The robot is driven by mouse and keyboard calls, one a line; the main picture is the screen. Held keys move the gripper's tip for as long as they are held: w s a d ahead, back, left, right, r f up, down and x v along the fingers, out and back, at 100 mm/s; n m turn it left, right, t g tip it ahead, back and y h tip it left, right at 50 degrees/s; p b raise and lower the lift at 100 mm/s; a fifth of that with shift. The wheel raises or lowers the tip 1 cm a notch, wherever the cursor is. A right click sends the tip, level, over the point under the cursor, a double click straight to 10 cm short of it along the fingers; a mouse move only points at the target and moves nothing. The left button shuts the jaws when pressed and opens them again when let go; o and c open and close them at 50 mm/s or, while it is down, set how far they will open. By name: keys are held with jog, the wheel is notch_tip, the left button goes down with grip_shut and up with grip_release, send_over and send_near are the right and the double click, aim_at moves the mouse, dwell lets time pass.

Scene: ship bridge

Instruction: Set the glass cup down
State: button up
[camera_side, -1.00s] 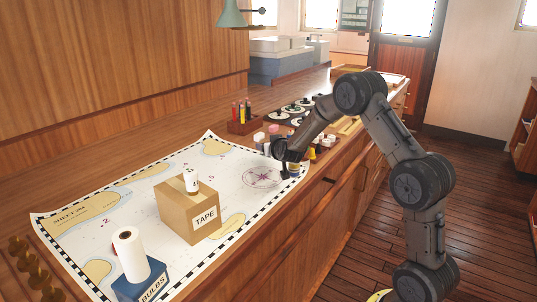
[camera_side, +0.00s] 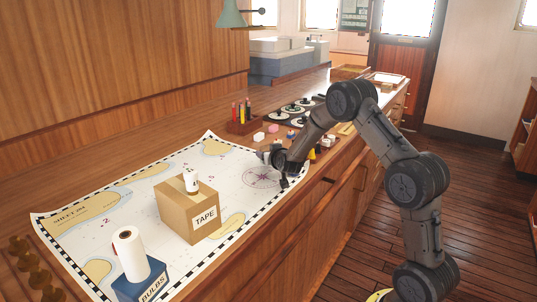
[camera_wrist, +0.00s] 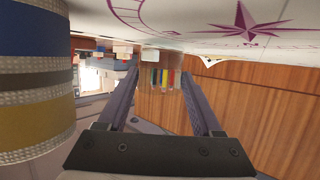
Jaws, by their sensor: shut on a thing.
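My gripper (camera_side: 264,157) is low over the near right part of the chart, with its fingers pointing towards the wall side. In the wrist view, its two fingers (camera_wrist: 160,72) are apart, shut on a clear glass cup (camera_wrist: 152,57) that is hard to make out. The coloured pens behind show through the space between the fingers. The cup's base is not clear, so I cannot tell whether it touches the chart.
A striped cylinder (camera_wrist: 37,85) stands close beside my gripper. The chart (camera_side: 130,195) holds a TAPE box (camera_side: 175,215) with a small white jar, and a BULBS box (camera_side: 140,285) with a white roll. A pen holder (camera_side: 243,126) and small items stand beyond.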

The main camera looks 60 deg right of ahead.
jog(key=o, duration=1.5)
jog(key=shift+s+a+f, duration=0.1)
jog(key=shift+s+f, duration=0.15)
jog(key=shift+f, duration=0.7)
jog(key=shift+o, duration=0.2)
jog(key=shift+r, duration=0.6)
jog(key=v, duration=0.7)
jog(key=r+v, duration=0.1)
jog(key=v, duration=0.3)
jog(key=shift+s+a+r, duration=0.1)
jog(key=shift+s+a, duration=0.05)
jog(key=s+a+r+n+y, duration=0.3)
jog(key=s+a+r+y, duration=0.1)
jog(key=a, duration=0.5)
jog(key=s+a+r+n+y, duration=0.2)
jog(key=s+a+r+y, duration=0.25)
jog(key=a, duration=0.45)
jog(key=s+a+f+n+g, duration=0.1)
jog(key=s+a+g, duration=0.1)
jog(key=s, duration=0.8)
jog(key=s+a+f+n+g, duration=0.1)
jog(key=s+a+n+g, duration=0.1)
jog(key=s, duration=0.9)
jog(key=shift+a+g+y, duration=0.35)
jog(key=shift+a+g, duration=0.1)
jog(key=shift+g, duration=0.15)
jog(key=shift+f, duration=0.15)
